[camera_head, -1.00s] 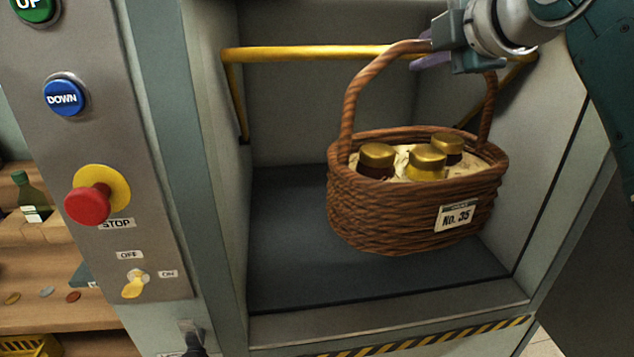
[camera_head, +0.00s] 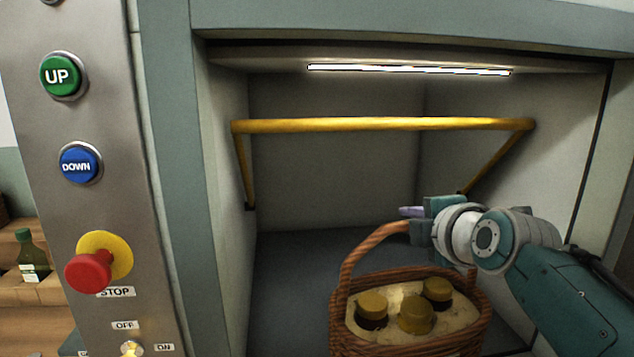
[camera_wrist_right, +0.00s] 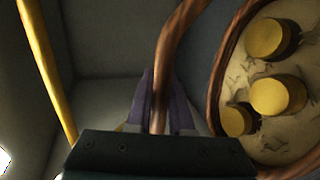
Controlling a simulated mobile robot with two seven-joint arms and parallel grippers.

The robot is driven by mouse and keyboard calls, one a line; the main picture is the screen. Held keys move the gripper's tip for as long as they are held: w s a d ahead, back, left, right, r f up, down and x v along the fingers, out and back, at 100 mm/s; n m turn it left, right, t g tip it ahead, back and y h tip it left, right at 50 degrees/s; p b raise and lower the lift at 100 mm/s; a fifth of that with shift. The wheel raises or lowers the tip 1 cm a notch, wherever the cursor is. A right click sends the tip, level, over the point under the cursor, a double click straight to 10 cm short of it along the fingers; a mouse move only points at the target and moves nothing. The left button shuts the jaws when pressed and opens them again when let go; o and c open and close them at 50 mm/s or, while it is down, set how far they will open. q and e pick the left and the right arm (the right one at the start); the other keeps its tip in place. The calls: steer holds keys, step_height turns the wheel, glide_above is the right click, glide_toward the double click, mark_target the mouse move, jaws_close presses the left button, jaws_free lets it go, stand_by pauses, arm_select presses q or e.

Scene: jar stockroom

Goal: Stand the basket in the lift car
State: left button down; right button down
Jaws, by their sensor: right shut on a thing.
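The brown wicker basket (camera_head: 465,278) is in the lower right of the head view, with several gold-lidded jars (camera_head: 415,314) in pale packing. Its lower part is cut off by the frame edge, so I cannot tell whether it touches the floor. My right gripper (camera_head: 418,213) is shut on the top of the basket's handle (camera_head: 352,255). The right wrist view shows the handle (camera_wrist_right: 166,65) between the purple fingers. The lift car's dark floor (camera_head: 300,255) shows behind and left of the basket. My left gripper is not in view.
A yellow rail (camera_head: 380,125) runs around the inside of the car, above my right gripper. A lit strip (camera_head: 410,70) is in its ceiling. At left, a panel holds the green UP button (camera_head: 62,76), blue DOWN button (camera_head: 80,164) and red STOP knob (camera_head: 90,270).

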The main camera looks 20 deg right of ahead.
steer(key=b, duration=0.1)
glide_above(403, 288)
steer(key=shift+f, duration=2.5)
steer(key=shift+f+b, duration=0.15)
steer(key=shift+b, duration=0.2)
steer(key=c, duration=0.8)
jaws_free()
steer(key=shift+f, duration=0.1)
